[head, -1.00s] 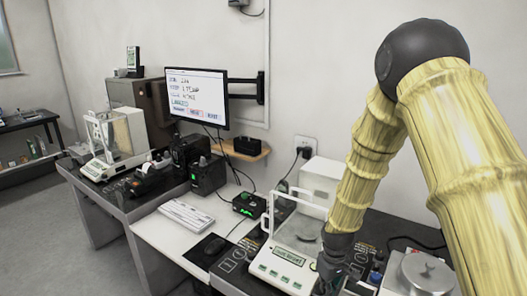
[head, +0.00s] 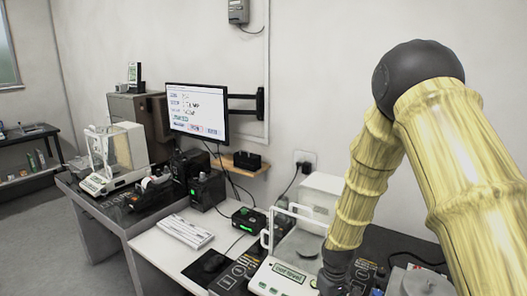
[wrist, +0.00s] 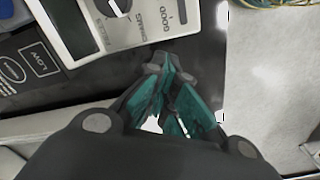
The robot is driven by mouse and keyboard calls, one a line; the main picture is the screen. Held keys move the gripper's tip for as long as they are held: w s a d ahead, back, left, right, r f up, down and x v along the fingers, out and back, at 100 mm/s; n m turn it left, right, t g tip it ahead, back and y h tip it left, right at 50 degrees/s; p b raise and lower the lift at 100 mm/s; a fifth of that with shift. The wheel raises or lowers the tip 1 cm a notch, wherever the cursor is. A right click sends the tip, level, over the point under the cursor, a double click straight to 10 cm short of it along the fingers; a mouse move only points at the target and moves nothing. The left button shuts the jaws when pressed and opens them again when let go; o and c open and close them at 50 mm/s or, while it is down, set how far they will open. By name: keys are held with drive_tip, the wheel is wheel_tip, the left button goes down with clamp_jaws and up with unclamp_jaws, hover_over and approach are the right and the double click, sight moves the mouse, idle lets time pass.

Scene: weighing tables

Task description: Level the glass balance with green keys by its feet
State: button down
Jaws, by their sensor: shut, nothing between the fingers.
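Two balances with glass shields show in the head view. One (head: 97,183) stands on the far left table, with a clear shield and a pale box-like back. The nearer one (head: 277,277) has a white body, a green display, a pale-framed shield and a round pan; its front edge is cut off below. My gripper, with teal fingers (wrist: 172,75), is shut and empty in the wrist view, over a dark surface just below a grey meter-like device (wrist: 85,25). Its fingertips are out of the head view.
A monitor (head: 196,112) hangs on a wall arm. A pale surface (wrist: 265,90) lies right.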

drive_tip(key=shift+s+a+f+p, duration=0.5)
drive_tip(key=shift+s+a+p, duration=0.1)
drive_tip(key=shift+p, duration=0.75)
drive_tip(key=shift+s+d, duration=0.1)
drive_tip(key=shift+s, duration=0.2)
idle(0.5)
wheel_tip(320, 180, up, 6)
drive_tip(key=p, duration=0.5)
drive_tip(key=shift+w+d, duration=0.2)
drive_tip(key=shift+w, duration=0.25)
